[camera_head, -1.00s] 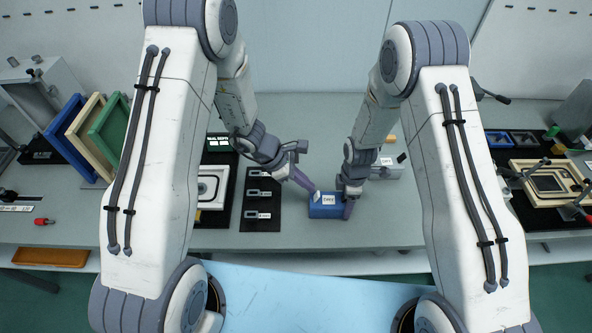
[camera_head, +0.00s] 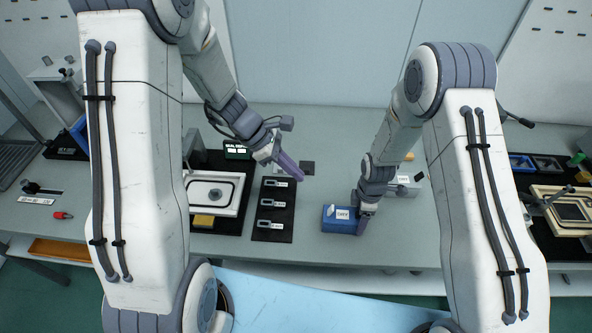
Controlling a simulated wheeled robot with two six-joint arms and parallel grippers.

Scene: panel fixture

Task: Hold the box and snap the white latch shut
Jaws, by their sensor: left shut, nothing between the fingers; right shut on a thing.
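The blue box (camera_head: 341,221) sits on the grey workbench, near its front edge, with a white label on its top. The small white latch (camera_head: 331,211) shows at the box's upper left side; I cannot tell whether it is fully down. My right gripper (camera_head: 364,222) is shut on the right end of the box, and its fingers hide that end. My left gripper (camera_head: 291,168) is shut and empty, above the bench to the upper left of the box and apart from it.
A black panel (camera_head: 268,219) with several small labelled parts lies left of the box. A white framed fixture (camera_head: 211,193) stands further left. A light grey block (camera_head: 407,187) sits behind my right gripper. Bare bench (camera_head: 330,253) lies in front of the box.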

